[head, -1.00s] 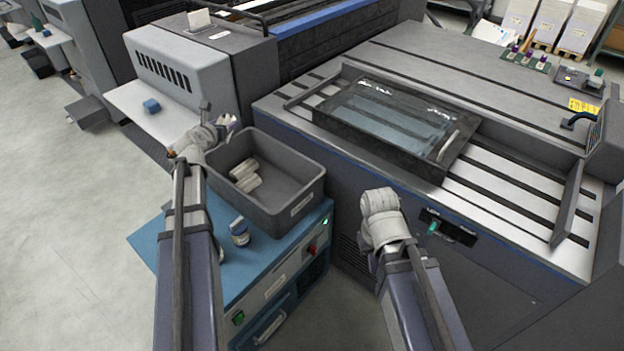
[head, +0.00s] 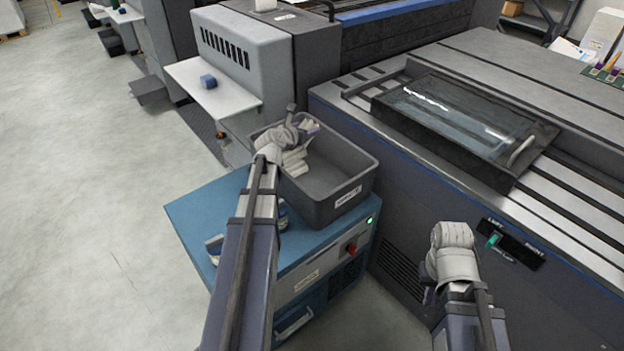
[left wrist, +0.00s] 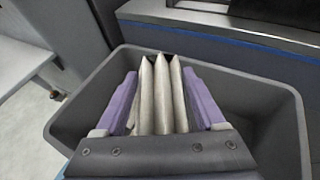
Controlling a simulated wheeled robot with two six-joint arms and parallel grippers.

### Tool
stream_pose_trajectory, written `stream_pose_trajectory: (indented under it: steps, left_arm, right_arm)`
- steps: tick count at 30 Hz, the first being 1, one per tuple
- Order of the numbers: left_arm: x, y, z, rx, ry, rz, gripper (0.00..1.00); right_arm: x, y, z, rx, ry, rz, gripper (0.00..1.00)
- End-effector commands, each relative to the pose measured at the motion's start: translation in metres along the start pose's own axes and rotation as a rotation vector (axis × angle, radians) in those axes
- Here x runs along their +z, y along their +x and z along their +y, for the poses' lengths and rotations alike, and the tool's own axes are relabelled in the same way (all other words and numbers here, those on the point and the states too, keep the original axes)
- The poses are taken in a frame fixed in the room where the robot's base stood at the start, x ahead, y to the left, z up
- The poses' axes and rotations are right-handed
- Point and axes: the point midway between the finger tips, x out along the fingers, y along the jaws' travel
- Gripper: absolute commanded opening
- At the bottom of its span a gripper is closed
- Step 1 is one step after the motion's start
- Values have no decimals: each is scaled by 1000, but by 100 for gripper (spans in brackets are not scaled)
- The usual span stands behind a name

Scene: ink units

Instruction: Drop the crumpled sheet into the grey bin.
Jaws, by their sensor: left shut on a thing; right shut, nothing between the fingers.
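The grey bin (head: 322,213) stands on a blue cabinet, and its walls fill much of the left wrist view (left wrist: 268,125). My left gripper (head: 308,124) is over the bin's back left part. In the left wrist view its purple fingers (left wrist: 162,105) are shut on the crumpled sheet (left wrist: 163,90), a pale piece with upright ridges. In the head view the sheet is largely hidden by the gripper. Pale crumpled pieces (head: 294,162) show in the bin below the gripper. My right gripper (head: 429,294) is low before the press, mostly hidden behind its wrist, and empty.
The blue cabinet top (head: 200,215) carries small containers, one beside the bin (head: 283,214) and one near the left edge (head: 213,246). The large press (head: 420,195) with a dark glass-topped tray (head: 450,115) stands to the right. Open floor lies left.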

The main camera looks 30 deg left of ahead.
Motion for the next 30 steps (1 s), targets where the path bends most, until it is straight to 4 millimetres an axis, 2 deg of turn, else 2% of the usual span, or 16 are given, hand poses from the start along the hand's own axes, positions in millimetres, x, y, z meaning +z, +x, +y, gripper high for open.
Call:
stream_pose_trajectory:
  steps: [8,22,30]
  left_arm:
    - [-7,3,0,0,0,0,19]
    - [-52,22,0,0,0,0,19]
    - [-54,22,0,0,0,0,19]
  right_arm:
    - [0,7,-1,0,0,0,0]
    - [-3,56,-5,0,0,0,0]
    - [-3,58,-6,0,0,0,0]
